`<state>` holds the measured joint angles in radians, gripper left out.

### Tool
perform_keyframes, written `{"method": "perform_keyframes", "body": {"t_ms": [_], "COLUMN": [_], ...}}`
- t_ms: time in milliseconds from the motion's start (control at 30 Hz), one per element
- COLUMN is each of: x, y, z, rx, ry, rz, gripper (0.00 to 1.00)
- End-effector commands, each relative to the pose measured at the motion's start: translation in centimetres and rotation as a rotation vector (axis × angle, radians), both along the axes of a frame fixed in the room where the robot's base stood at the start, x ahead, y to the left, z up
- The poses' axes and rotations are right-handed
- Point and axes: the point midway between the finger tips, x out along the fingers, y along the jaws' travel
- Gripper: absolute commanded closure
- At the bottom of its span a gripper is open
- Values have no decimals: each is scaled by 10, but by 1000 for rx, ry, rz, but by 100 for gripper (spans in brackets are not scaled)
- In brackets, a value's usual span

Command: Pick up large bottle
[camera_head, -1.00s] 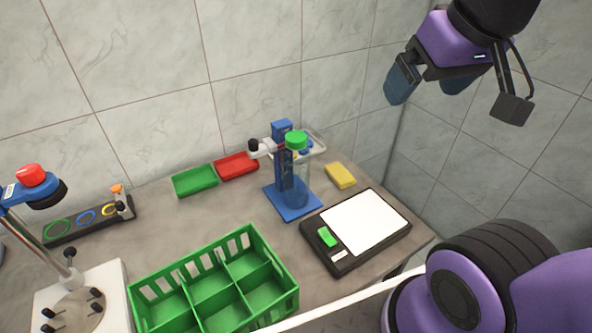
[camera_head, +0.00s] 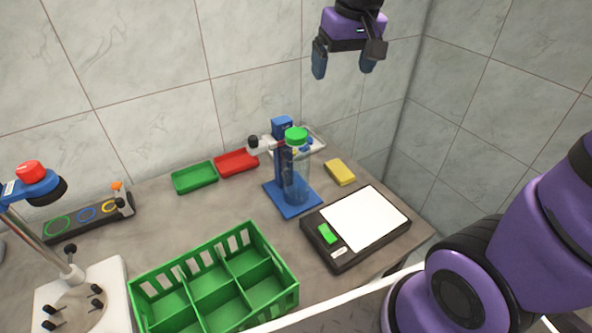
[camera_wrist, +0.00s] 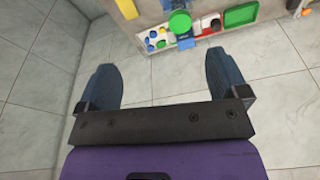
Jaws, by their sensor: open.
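The large bottle (camera_head: 301,178) is clear with a green cap (camera_head: 296,135). It stands upright on the blue base of a stand (camera_head: 283,155) on the table. My gripper (camera_head: 343,70) is open and empty, high above the table and to the upper right of the bottle. In the wrist view my gripper's fingers (camera_wrist: 163,88) are wide apart with only wall tiles between them. The green cap also shows in the wrist view (camera_wrist: 180,21), beyond the fingertips at the top. The bottle's body is mostly hidden there.
A green divided crate (camera_head: 273,252) stands at the front. A scale (camera_head: 318,262) with a white plate and a yellow block (camera_head: 340,172) lie to the right of the stand. Green (camera_head: 194,178) and red trays (camera_head: 237,162) lie behind. A cap rack (camera_head: 88,219) is at left.

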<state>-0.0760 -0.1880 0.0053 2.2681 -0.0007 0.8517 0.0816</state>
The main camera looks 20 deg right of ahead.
Motion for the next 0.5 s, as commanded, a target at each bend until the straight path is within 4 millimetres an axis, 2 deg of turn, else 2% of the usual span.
{"method": "perform_keyframes", "body": {"t_ms": [100, 500], "x": [26, 98], "y": [7, 30], "z": [-18, -89], "rx": [-1, -10], "ry": [40, 159], "rz": [0, 0], "gripper": [8, 8]}}
